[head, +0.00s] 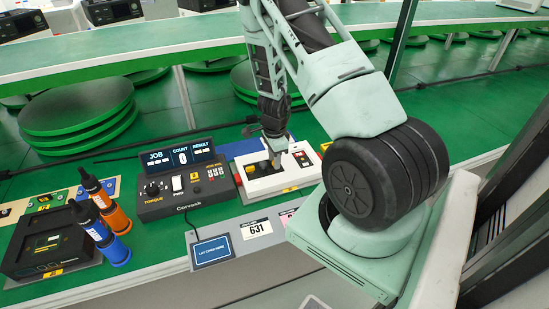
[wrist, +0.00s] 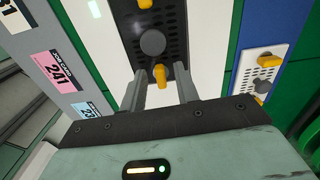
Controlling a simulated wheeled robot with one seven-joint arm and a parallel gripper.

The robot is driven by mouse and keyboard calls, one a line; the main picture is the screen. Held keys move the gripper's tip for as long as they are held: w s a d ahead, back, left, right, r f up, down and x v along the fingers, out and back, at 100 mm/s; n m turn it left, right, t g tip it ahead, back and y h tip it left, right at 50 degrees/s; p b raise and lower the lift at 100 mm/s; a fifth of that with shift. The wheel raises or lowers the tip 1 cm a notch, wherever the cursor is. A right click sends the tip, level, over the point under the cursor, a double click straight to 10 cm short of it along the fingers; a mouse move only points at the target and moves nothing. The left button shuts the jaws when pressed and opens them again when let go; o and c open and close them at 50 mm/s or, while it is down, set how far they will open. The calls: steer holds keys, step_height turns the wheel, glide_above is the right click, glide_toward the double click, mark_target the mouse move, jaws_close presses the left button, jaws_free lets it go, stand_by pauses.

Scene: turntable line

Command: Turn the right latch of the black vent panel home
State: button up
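The black vent panel (wrist: 172,18) is in the upper middle of the wrist view, with holes and a round grey knob (wrist: 152,43). Its right latch (wrist: 160,78) is a small yellow tab at the panel's near end, lying lengthwise in that view. The other yellow latch (wrist: 143,3) is cut by the top edge. My gripper (wrist: 161,76) is open, with one finger on each side of the right latch and gaps visible. Whether the fingertips reach latch height is unclear. In the head view, my gripper (head: 276,158) is over the white unit (head: 285,180), partly hiding the panel.
In the head view, a torque controller (head: 182,180) is left of the white unit, and two bottle-like tools (head: 105,215) stand further left. Cards (head: 256,229) lie in front.

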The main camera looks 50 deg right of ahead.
step_height(320, 180, up, 17)
steer(key=p, duration=0.1)
steer(key=shift+r, duration=0.2)
stand_by(0.5)
stand_by(0.5)
steer(key=s+a+r+n+y, duration=0.1)
steer(key=a+r+n, duration=0.2)
steer(key=a+n, duration=0.75)
steer(key=s+a+r+n+y, duration=0.1)
steer(key=a+r+n, duration=0.25)
steer(key=a, duration=1.35)
steer(key=s+a+r+n, duration=0.2)
steer(key=s+a+n, duration=0.4)
steer(key=s+n, duration=0.2)
steer(key=s+a+r+n+h, duration=0.1)
steer(key=s+a+r+n, duration=0.2)
steer(key=s+a+n, duration=0.3)
steer(key=s+n, duration=0.2)
steer(key=n, duration=0.1)
steer(key=shift+a, duration=0.4)
